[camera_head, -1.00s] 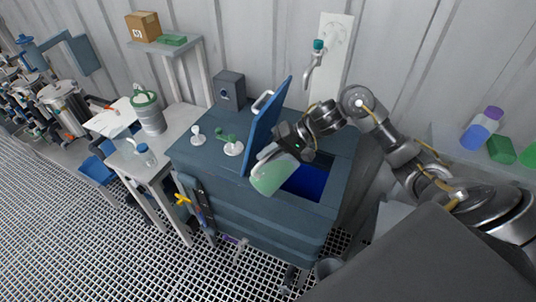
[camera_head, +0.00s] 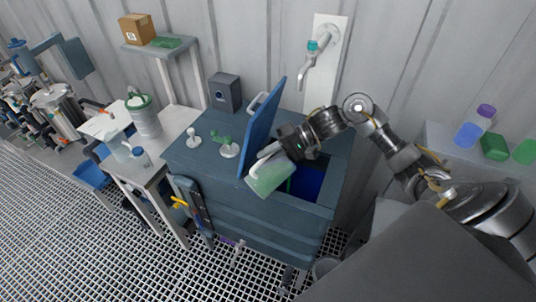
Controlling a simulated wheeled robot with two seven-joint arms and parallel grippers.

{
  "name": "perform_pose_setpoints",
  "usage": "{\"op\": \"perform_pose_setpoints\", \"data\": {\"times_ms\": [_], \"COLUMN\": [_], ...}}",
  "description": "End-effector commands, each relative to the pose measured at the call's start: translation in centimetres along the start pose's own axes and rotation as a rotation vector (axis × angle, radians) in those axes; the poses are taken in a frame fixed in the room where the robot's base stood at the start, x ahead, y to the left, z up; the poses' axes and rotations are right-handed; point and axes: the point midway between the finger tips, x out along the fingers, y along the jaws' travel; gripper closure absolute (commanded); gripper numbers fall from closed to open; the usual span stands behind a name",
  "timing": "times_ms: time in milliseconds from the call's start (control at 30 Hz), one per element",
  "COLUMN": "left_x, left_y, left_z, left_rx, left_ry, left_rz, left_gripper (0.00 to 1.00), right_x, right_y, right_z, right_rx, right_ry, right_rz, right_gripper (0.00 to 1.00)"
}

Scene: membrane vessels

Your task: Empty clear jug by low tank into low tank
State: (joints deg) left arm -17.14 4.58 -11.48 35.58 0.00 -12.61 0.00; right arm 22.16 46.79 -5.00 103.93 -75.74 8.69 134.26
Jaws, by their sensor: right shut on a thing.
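The low tank (camera_head: 262,209) is a blue-grey cabinet with its blue lid (camera_head: 264,128) standing open and a dark blue opening (camera_head: 309,184) on top. My right gripper (camera_head: 285,151) is shut on the clear jug (camera_head: 267,179), at its handle side. The jug holds pale green liquid and is tilted at the left part of the opening, in front of the lid. A thin green streak, which looks like falling liquid, shows in the opening just right of the jug. The jug's mouth is hard to make out. My left gripper is out of view.
A white side table (camera_head: 176,135) to the left holds a white-and-green container (camera_head: 145,118) and a small blue-capped bottle (camera_head: 141,157). White and green fittings stand on the tank's top, left of the lid. A wall tap (camera_head: 308,65) is behind the tank.

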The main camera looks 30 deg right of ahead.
Motion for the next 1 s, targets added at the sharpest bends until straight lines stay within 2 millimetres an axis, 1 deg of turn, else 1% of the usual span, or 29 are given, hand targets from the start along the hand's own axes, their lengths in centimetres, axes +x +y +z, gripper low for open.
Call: {"op": "perform_pose_setpoints", "data": {"times_ms": [167, 600, 1000], "left_x": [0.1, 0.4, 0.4], "left_y": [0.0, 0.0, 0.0], "left_z": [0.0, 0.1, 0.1], "left_rx": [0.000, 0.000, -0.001], "left_ry": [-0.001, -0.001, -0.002], "left_rz": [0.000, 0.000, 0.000], "left_gripper": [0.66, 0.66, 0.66], "right_x": [-0.1, -1.0, -1.1], "right_y": [0.2, 1.5, 1.6], "right_z": [-0.1, -0.7, -0.8], "right_rx": [0.009, 0.060, 0.066], "right_ry": [-0.004, -0.029, -0.033], "right_rz": [-0.019, -0.140, -0.160], "right_gripper": [1.00, 1.00, 1.00]}}
